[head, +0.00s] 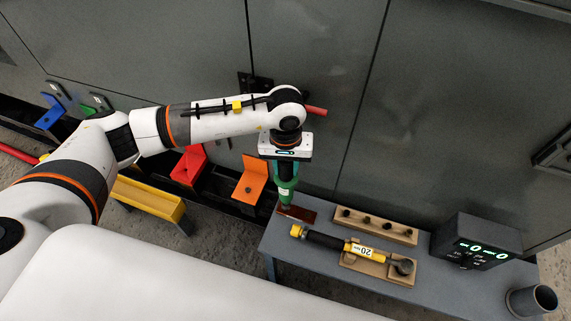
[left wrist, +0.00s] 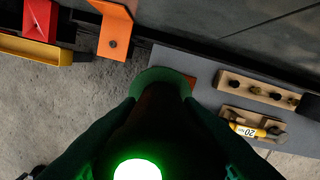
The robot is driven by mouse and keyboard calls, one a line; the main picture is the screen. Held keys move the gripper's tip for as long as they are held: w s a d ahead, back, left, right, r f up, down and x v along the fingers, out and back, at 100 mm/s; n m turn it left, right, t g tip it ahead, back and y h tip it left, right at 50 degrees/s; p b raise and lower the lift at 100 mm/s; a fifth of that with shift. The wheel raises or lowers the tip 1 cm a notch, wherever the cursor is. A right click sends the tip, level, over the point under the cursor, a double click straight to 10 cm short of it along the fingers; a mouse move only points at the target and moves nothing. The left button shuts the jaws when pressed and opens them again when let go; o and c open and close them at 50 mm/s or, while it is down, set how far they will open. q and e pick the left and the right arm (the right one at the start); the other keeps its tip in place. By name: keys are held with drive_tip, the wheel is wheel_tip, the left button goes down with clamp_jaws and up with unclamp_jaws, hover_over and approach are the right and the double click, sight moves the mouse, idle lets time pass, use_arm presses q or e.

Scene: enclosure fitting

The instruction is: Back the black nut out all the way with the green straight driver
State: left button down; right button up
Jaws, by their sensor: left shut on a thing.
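My left gripper (head: 287,168) is shut on the green straight driver (head: 286,190), which hangs upright with its tip down. The driver is over the left end of the grey bench, at a red-brown pad (head: 304,215); I cannot tell whether its tip touches the pad. In the left wrist view the driver (left wrist: 155,78) fills the middle, with a bright green light at its near end. A small dark round piece, perhaps the black nut (head: 248,190), sits on an orange bracket (head: 254,172) left of the driver; it also shows in the left wrist view (left wrist: 113,43). My right gripper is out of view.
The grey bench (head: 330,270) holds a wooden block with several dark pieces (head: 350,216), a yellow-black tool marked 20 (head: 325,241) on a wooden holder, a display box (head: 476,242) and a grey cup (head: 531,301). Red (head: 188,165) and yellow (head: 150,197) parts lie left.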

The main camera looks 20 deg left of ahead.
use_arm(q)
drive_tip(key=shift+r+p, duration=0.35)
drive_tip(key=shift+r, duration=0.5)
drive_tip(key=shift+r+p, duration=1)
drive_tip(key=shift+r, duration=1.75)
